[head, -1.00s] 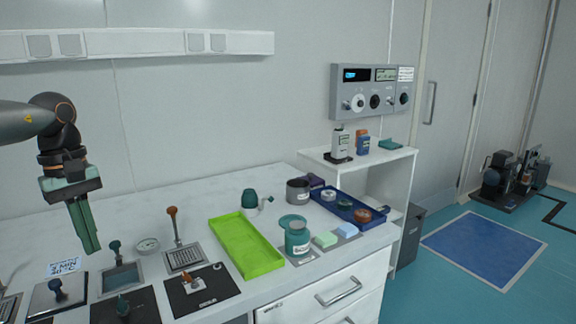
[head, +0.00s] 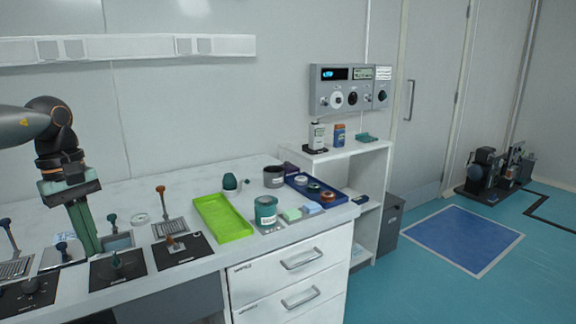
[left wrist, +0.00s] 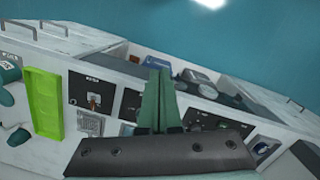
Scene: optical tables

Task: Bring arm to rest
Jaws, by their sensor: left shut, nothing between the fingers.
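In the left wrist view the closed fingers (left wrist: 155,98) stand in the middle of the picture, above the control plates. My left arm comes in from the left edge at about the height of the wall. My right gripper shows in neither view.
A green tray (head: 222,218), a teal jar (head: 265,212) and a blue tray (head: 316,191) stand on the white counter (head: 130,185). Levers and knobs rise from the plates below the left gripper.

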